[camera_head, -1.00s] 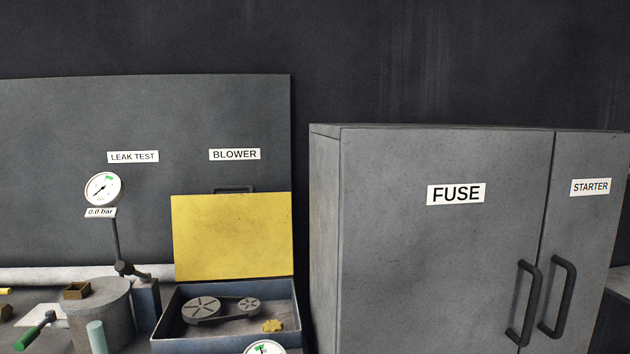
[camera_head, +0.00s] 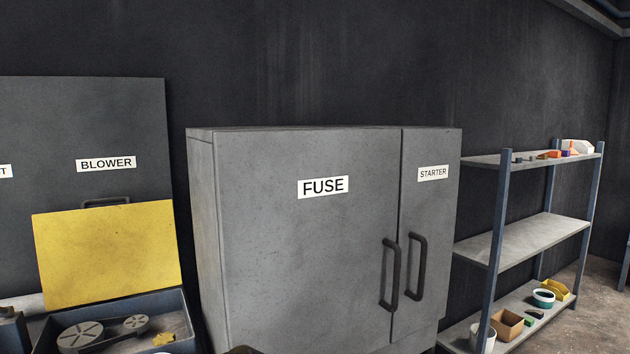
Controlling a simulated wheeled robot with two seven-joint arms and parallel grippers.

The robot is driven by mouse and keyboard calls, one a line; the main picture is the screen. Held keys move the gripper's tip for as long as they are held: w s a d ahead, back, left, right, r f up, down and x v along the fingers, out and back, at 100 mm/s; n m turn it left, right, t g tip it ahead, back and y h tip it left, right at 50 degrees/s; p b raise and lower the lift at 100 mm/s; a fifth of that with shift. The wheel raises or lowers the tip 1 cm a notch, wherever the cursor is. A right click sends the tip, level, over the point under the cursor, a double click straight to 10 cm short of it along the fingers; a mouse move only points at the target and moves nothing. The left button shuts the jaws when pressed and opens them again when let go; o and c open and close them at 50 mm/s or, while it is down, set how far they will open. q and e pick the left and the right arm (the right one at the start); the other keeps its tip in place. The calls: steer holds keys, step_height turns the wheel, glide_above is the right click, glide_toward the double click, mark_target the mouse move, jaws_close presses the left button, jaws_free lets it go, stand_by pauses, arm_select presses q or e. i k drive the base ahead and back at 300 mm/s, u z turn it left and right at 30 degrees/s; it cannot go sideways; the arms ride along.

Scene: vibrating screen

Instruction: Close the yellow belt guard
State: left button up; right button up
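The yellow belt guard (camera_head: 108,254) stands raised as an open lid at the back of a dark blue box (camera_head: 186,309) at the lower left. A dark handle (camera_head: 106,202) shows at its top edge. Inside the box are two spoked pulleys joined by a belt (camera_head: 105,332) and a small yellow piece (camera_head: 163,339). The BLOWER label (camera_head: 106,164) is on the grey panel behind the guard. Neither of my grippers shows in the view.
A grey cabinet (camera_head: 290,250) labelled FUSE and STARTER, with two dark handles, stands right of the box, both doors shut. A shelf rack (camera_head: 525,240) with small items and containers stands at the right. Bare floor (camera_head: 595,300) shows beside it.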

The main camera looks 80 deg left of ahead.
mark_target(85, 256)
steer(key=k, duration=1.4)
steer(key=u, duration=0.2)
